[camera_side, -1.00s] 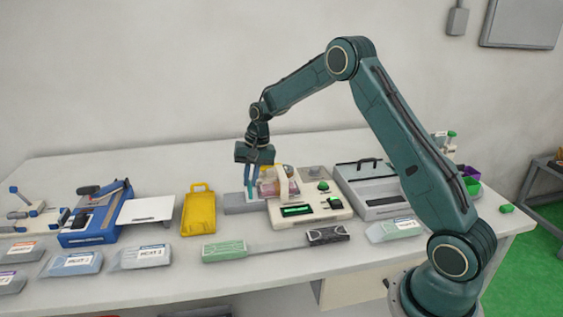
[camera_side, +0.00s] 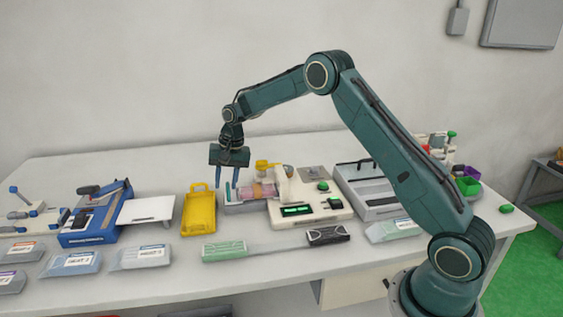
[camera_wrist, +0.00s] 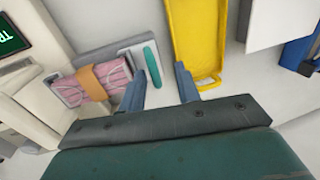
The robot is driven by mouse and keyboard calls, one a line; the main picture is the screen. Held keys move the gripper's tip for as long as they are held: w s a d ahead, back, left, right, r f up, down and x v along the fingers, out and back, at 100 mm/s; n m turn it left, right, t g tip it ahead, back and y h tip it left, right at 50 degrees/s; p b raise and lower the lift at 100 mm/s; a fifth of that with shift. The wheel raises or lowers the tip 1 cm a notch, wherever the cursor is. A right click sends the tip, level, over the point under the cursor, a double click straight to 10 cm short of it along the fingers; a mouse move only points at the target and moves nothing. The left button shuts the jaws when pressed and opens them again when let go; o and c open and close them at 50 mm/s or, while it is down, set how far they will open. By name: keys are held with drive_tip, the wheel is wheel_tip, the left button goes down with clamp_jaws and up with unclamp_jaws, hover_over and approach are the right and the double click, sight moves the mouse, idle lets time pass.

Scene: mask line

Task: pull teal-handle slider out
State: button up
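The slider's light grey plate (camera_wrist: 126,56) extends from the left side of the cream machine (camera_side: 300,209). Its teal upright handle (camera_side: 228,191) is at the outer left end. The handle also shows in the wrist view (camera_wrist: 152,67). A pink bundle with an orange band (camera_wrist: 104,84) lies on the slider on the machine side of the handle. My gripper (camera_side: 227,192) is open and empty. Its two fingers point down on either side of the handle, with gaps to it. I cannot tell how far down the handle the fingertips reach.
A yellow tray (camera_side: 198,214) stands just left of the slider, close to my gripper. A blue device with a white plate (camera_side: 146,210) is further left. Labelled packs (camera_side: 140,257) and a green-and-black tool (camera_side: 225,250) lie in front. The air above is free.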

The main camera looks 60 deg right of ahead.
wheel_tip(320, 180, up, 14)
drive_tip(key=s+d, duration=0.2)
drive_tip(key=shift+f, duration=0.25)
idle(0.5)
drive_tip(key=s+a+r+n+t, duration=0.1)
drive_tip(key=s+a+r, duration=0.25)
drive_tip(key=s, duration=0.25)
drive_tip(key=s+a+r+n, duration=0.2)
drive_tip(key=s+r, duration=0.2)
drive_tip(key=s, duration=0.2)
drive_tip(key=s+a+r+n+t, duration=0.1)
drive_tip(key=s+a+r, duration=0.1)
drive_tip(key=s+r, duration=0.3)
drive_tip(key=s+a+f+n+t, duration=0.1)
drive_tip(key=s+f+n, duration=0.1)
drive_tip(key=s, duration=0.9)
drive_tip(key=s+a+f+n+t+h, duration=0.1)
drive_tip(key=s+f+n, duration=0.2)
drive_tip(key=s, duration=0.8)
drive_tip(key=shift+f+h, duration=0.3)
drive_tip(key=shift+f, duration=0.2)
